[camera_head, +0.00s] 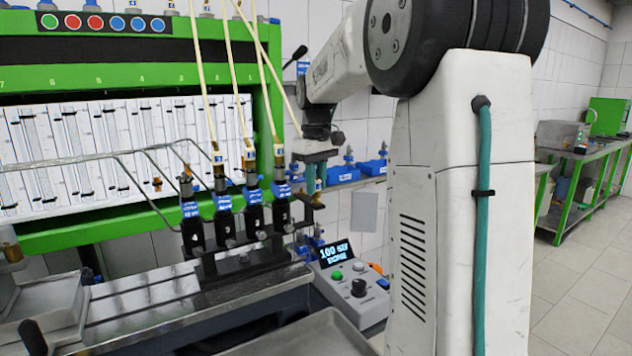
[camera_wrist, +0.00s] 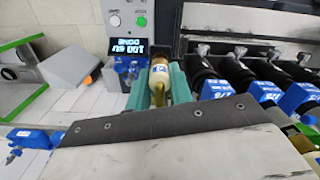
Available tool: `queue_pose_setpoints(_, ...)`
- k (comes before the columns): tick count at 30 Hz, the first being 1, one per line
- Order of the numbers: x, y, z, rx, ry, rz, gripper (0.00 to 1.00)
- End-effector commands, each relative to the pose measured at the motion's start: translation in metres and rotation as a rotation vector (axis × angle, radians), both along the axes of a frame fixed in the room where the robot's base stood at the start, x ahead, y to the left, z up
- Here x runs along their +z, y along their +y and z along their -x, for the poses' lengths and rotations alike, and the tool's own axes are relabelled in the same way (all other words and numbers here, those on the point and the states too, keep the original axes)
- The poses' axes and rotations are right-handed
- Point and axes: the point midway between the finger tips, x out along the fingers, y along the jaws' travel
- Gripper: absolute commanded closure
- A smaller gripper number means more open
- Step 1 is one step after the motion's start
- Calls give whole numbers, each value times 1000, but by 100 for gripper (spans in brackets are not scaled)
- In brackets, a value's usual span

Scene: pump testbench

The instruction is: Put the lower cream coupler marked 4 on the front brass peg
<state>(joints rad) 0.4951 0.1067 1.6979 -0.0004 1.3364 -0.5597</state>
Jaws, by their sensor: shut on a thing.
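My gripper (camera_head: 316,178) hangs to the right of the row of black injectors, fingers pointing down. In the wrist view its teal fingers (camera_wrist: 161,85) are shut on a cream coupler (camera_wrist: 160,72) with a blue label and a brass-coloured end. The mark on the label is too small to read surely. In the head view the held coupler is mostly hidden by the fingers; a small brass-coloured piece (camera_head: 317,203) shows below them. Other cream couplers (camera_head: 216,154) sit on hose ends above the injectors. I cannot clearly make out the front brass peg.
Black injectors with blue bands (camera_head: 222,202) stand in a row on the bench (camera_head: 150,300), close left of my gripper. A control box (camera_head: 350,283) with a lit display stands below it. Pale hoses hang from above.

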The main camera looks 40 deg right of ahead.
Motion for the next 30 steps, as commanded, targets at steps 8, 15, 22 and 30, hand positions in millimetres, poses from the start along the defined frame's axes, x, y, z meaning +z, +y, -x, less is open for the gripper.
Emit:
queue_pose_setpoints(8,0,0,0,0,0,0,100)
queue_pose_setpoints(15,-1,0,0,0,0,0,100)
queue_pose_setpoints(22,-5,0,0,0,0,0,100)
queue_pose_setpoints(30,-11,0,0,0,0,0,100)
